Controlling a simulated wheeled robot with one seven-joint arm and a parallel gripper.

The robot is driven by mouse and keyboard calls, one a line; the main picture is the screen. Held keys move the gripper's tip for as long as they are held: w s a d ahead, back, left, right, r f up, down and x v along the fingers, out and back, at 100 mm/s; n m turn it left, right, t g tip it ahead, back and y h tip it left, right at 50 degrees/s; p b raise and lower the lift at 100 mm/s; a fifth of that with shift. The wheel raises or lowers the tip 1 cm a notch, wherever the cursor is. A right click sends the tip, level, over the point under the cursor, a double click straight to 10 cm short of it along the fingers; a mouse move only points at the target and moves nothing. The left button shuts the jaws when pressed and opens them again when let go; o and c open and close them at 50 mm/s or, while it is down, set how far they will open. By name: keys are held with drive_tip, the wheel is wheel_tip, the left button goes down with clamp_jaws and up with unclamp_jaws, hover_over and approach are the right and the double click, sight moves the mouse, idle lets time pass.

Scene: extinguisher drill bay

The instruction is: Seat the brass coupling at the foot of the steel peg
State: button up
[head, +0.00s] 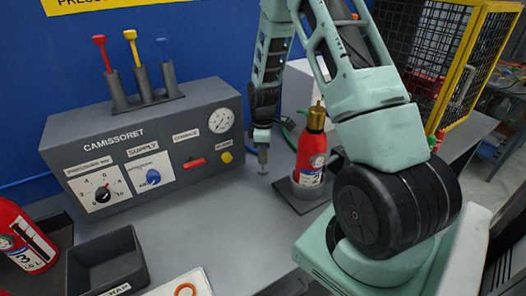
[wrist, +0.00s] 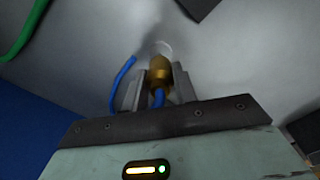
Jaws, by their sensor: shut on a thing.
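My gripper (wrist: 160,80) is shut on the brass coupling (wrist: 159,72), which sits between the two grey fingers with a blue hose (wrist: 114,80) curving from its back end. A pale round shape (wrist: 165,48) shows just beyond the coupling, against the grey bench; it may be the steel peg or its foot, but it is blurred. In the head view my gripper (head: 263,148) points down, low over the bench between the control box and a red extinguisher. The coupling cannot be made out there. I cannot tell whether it is around the peg or touching the bench.
A grey control box (head: 150,145) with knobs and a gauge stands to the left. A red extinguisher (head: 309,158) with a brass top stands in a dark holder close right of my gripper. A green hose (wrist: 20,35) lies nearby. An empty black tray (head: 105,263) is at front left.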

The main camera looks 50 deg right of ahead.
drive_tip(key=shift+f+b, duration=0.9)
drive_tip(key=shift+f, duration=0.6)
drive_tip(key=o, duration=1.1)
drive_tip(key=shift+r, duration=0.1)
wheel_tip(320, 180, up, 17)
drive_tip(key=shift+r+b, duration=0.1)
drive_tip(key=shift+b, duration=0.95)
